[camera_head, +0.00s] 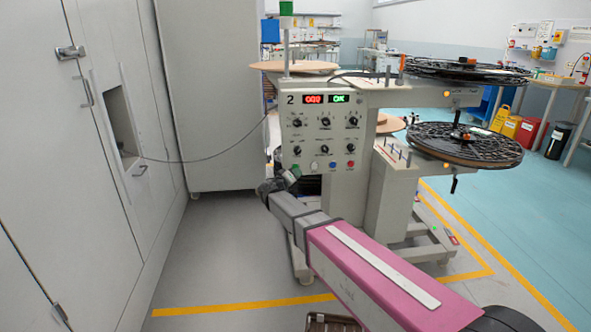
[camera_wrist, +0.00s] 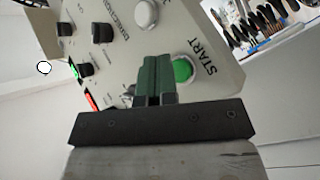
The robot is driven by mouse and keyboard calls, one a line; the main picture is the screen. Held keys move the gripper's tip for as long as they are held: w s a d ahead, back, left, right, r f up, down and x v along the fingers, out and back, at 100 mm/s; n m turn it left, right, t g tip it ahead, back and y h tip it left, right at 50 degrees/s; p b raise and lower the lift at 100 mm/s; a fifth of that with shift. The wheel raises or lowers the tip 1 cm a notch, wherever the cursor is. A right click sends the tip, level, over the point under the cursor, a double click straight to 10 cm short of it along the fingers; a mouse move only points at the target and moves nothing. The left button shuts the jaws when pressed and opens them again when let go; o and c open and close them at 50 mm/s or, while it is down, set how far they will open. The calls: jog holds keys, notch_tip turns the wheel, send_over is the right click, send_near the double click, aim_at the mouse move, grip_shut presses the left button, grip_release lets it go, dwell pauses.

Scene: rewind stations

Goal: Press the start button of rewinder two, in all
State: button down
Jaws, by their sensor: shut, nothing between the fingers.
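Rewinder two (camera_head: 310,130) is a cream machine with a "2" and two lit displays on its control panel. In the wrist view, the green round start button (camera_wrist: 183,70) sits on the panel (camera_wrist: 205,35) beside the word START. My gripper (camera_wrist: 155,60) has green fingers, shut and empty, just left of the button and partly overlapping its edge in the picture. I cannot tell whether they touch the panel or button. In the head view my gripper (camera_head: 293,173) is at the panel's lower left corner, and I cannot make out the start button behind it.
White, blue (camera_head: 332,164) and red (camera_head: 350,163) buttons sit in the panel's bottom row, with black knobs (camera_head: 325,122) above. Black reels (camera_head: 465,145) stick out at the right. White cabinets (camera_head: 60,150) line the left. Grey floor (camera_head: 215,250) is open between.

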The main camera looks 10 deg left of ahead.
jog(key=shift+w+a, duration=0.1)
jog(key=shift+w, duration=0.1)
jog(key=shift+w, duration=0.25)
